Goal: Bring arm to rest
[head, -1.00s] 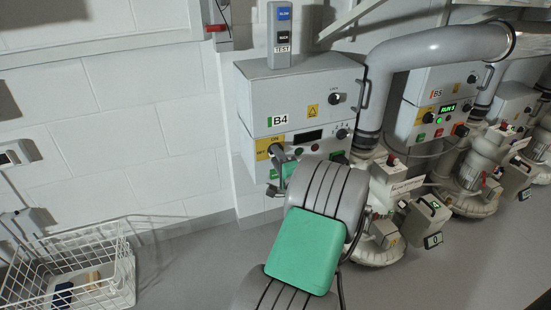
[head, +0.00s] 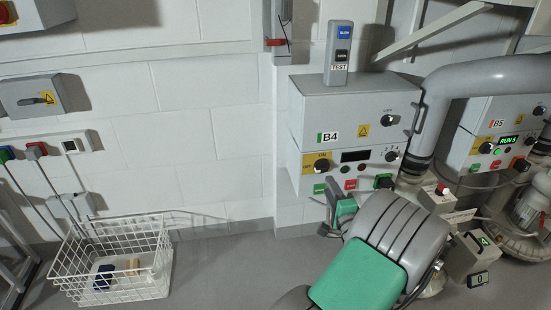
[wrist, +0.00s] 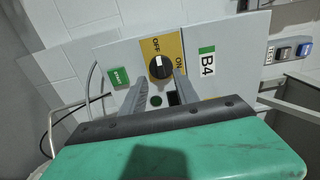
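My gripper (wrist: 160,88) is open in the wrist view, its two grey fingers apart with nothing between them. Beyond the fingertips is the B4 cabinet's front with a black rotary switch (wrist: 160,67) on a yellow OFF/ON plate; I see no contact. In the head view the B4 cabinet (head: 350,105) stands right of centre, and its switch (head: 322,166) is clear of my arm. My grey and green arm (head: 375,255) reaches up in front of the cabinet's lower part. The fingers are hard to make out in the head view. The B4 display (head: 355,156) looks dark.
A white wire basket (head: 115,265) stands on the floor at left. A TEST box (head: 339,50) sits on the cabinet. A large grey pipe (head: 470,80) and the B5 cabinet (head: 500,130), its display reading RUN 5, are at right. Floor between basket and arm is clear.

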